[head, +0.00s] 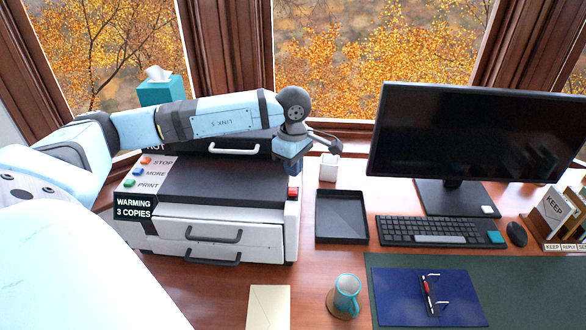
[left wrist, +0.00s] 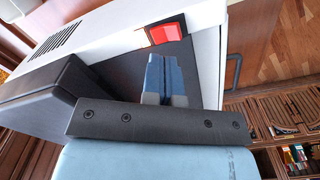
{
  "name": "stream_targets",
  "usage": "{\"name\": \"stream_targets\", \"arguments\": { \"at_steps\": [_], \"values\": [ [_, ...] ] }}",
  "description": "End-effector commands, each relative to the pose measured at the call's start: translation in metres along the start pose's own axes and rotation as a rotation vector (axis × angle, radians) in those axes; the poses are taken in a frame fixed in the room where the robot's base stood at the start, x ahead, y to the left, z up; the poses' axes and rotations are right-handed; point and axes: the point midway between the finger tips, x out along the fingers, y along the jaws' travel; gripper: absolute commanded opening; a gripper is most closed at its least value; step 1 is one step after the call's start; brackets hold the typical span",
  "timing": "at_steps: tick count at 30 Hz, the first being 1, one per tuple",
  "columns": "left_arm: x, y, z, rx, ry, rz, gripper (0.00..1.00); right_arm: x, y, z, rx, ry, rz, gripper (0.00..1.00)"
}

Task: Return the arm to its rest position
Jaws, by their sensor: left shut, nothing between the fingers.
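My left arm comes in from the left in the head view and reaches across above the printer (head: 225,180). Its gripper (head: 293,168) points down near the printer's right edge, close to the red switch (head: 293,192). In the left wrist view the blue fingers (left wrist: 163,75) are together with nothing between them. The red switch (left wrist: 168,33) shows just beyond the fingertips on the white casing; whether they touch it I cannot tell. My right gripper is in neither view.
Right of the printer are a black tray (head: 341,217), a white cup (head: 329,168), a monitor (head: 470,130) and a keyboard (head: 425,231). A mug (head: 347,292) and a blue folder (head: 400,300) lie in front. A tissue box (head: 160,91) stands behind my arm.

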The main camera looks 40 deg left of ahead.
Motion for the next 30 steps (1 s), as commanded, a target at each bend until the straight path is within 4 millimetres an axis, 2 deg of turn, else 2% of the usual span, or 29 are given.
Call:
{"name": "stream_targets", "arguments": {
  "at_steps": [3,8,25,28,30],
  "values": [
    [-0.012,0.0,0.0,0.0,0.001,0.001,0.0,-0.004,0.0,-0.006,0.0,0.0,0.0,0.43],
    [-0.021,0.0,0.0,0.0,0.001,0.001,0.0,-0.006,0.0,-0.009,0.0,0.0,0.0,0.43],
    [-0.02,0.0,0.001,0.0,-0.005,-0.002,0.0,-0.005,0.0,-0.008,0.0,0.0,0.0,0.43],
    [-0.012,-0.005,0.017,0.002,-0.062,-0.02,0.0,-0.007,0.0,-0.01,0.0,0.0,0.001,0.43],
    [-0.002,-0.013,0.042,-0.002,-0.156,-0.052,0.0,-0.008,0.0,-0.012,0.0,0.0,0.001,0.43]
  ]
}}
